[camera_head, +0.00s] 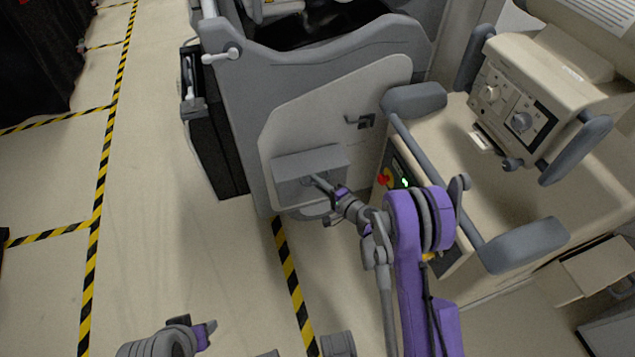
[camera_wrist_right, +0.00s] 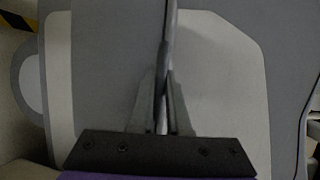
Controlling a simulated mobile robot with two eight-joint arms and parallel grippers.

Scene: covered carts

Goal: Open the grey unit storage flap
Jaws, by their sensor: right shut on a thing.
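The grey unit (camera_head: 238,115) stands at the top middle of the head view, with a pale side panel (camera_head: 290,125). Its grey storage flap (camera_head: 310,160) is low on that panel. My right gripper (camera_head: 308,181) is at the flap's front, shut on it. In the right wrist view the gripper fingers (camera_wrist_right: 162,115) close on a thin grey plate (camera_wrist_right: 167,40), seen nearly edge-on, in front of the pale panel. How far the flap stands open is hard to tell. My left gripper (camera_head: 207,331) is low at the bottom left, away from the unit; its jaws are unclear.
A beige machine (camera_head: 520,110) with knobs and grey padded rails (camera_head: 525,245) stands close to the right of my right arm. A small handle (camera_head: 362,121) sits on the panel above the flap. The floor (camera_head: 170,230) to the left is clear, with yellow-black tape lines.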

